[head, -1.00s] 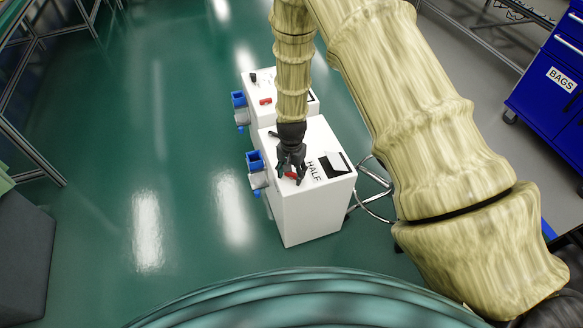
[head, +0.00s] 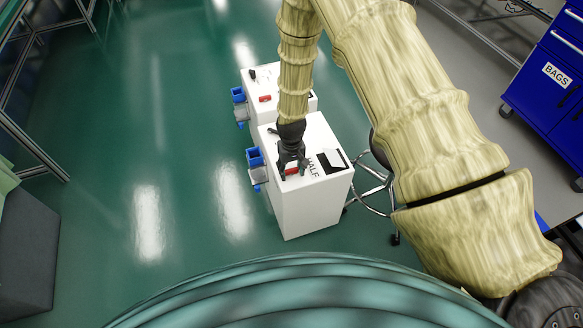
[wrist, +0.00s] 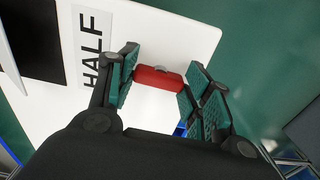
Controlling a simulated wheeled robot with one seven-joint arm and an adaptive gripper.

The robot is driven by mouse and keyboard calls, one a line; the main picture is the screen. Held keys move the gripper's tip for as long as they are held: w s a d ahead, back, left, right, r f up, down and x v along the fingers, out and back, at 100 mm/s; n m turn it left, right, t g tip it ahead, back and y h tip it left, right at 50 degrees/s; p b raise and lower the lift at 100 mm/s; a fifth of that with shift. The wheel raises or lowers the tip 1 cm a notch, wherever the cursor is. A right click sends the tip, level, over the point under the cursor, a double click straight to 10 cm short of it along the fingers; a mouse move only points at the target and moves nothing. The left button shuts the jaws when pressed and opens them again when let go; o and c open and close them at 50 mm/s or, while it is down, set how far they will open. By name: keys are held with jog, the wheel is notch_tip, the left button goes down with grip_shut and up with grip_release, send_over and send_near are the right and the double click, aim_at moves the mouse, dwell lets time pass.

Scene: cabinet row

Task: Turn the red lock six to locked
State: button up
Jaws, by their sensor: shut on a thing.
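The red lock (wrist: 158,79) is a short red handle on the top of the near white cabinet (head: 312,212). In the wrist view it lies lengthwise between the two finger pads of my gripper (wrist: 157,84), one pad at each end. In the head view the red lock (head: 291,171) is partly hidden by my gripper (head: 291,168), which reaches down over it from above. My gripper is shut on the red lock. No number six is readable on it.
A "HALF" label (wrist: 93,46) and a dark panel lie beside the lock. A second white cabinet (head: 262,85) with another red handle (head: 265,99) stands behind. Blue and grey fittings (head: 256,165) stick out on the left. A stool (head: 375,185) stands close on the right. Green floor is free to the left.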

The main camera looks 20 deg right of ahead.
aim_at(292, 170)
jog(key=shift+n, duration=0.3)
jog(key=o, duration=1)
jog(key=shift+r, duration=0.15)
notch_tip(292, 170, up, 12)
jog(key=shift+f, duration=0.15)
dwell(0.6)
